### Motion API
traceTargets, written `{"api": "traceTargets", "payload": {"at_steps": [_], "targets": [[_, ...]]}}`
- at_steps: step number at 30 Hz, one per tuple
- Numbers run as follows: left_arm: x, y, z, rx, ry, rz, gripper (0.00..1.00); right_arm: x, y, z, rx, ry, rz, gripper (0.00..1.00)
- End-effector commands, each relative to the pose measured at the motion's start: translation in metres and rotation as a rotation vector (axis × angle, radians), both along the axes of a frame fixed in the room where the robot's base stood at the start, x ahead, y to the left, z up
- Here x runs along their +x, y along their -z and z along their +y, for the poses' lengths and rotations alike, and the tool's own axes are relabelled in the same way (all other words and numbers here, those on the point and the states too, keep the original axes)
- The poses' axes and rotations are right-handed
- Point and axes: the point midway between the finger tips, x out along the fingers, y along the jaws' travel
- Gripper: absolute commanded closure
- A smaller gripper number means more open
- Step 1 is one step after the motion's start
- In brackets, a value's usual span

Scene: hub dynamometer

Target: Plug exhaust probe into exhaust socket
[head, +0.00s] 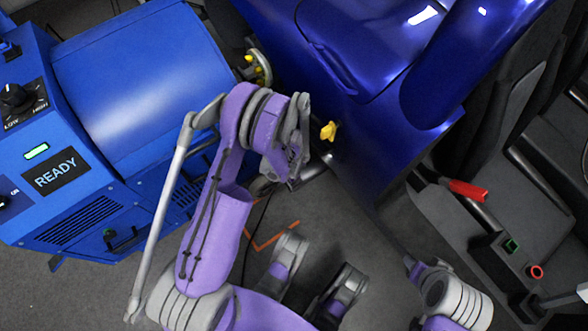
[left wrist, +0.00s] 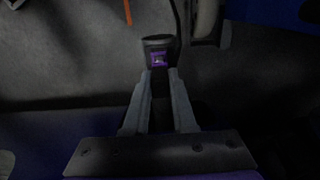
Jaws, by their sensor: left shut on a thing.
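My left gripper (left wrist: 160,78) is shut on the exhaust probe, a dark piece with a purple square face (left wrist: 158,60), in the left wrist view. In the head view my left wrist reaches down beside the blue car's lower corner; it hides the fingertips and probe. A grey metal pipe (head: 317,163) shows under the car just right of that wrist, and a grey pipe-like part (left wrist: 207,22) lies ahead and right of the probe, apart from it. Either may carry the exhaust socket; its opening is not visible.
The blue dynamometer cabinet (head: 135,80), with a READY display, stands left of my arm. The blue car (head: 385,70) with a yellow fitting (head: 329,131) is close on the right. A red-handled lever (head: 467,190) is farther right. A dark cable (head: 257,222) crosses the floor.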

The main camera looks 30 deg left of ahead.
Motion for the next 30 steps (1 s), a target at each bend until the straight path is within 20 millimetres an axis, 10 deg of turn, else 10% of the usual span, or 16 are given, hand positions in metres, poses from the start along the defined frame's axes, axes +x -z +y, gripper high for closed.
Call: {"api": "traceTargets", "payload": {"at_steps": [25,26,30], "targets": [[0.000,0.014,0.000,0.000,0.000,0.001,1.00,0.002,0.011,0.000,0.000,0.000,0.000,0.50],[0.000,0.013,0.000,0.000,0.000,0.001,0.74,0.002,0.010,0.000,0.000,0.000,0.000,0.50],[0.000,0.013,0.000,0.000,0.000,0.001,0.49,0.002,0.010,0.000,0.000,0.000,0.000,0.50]]}}
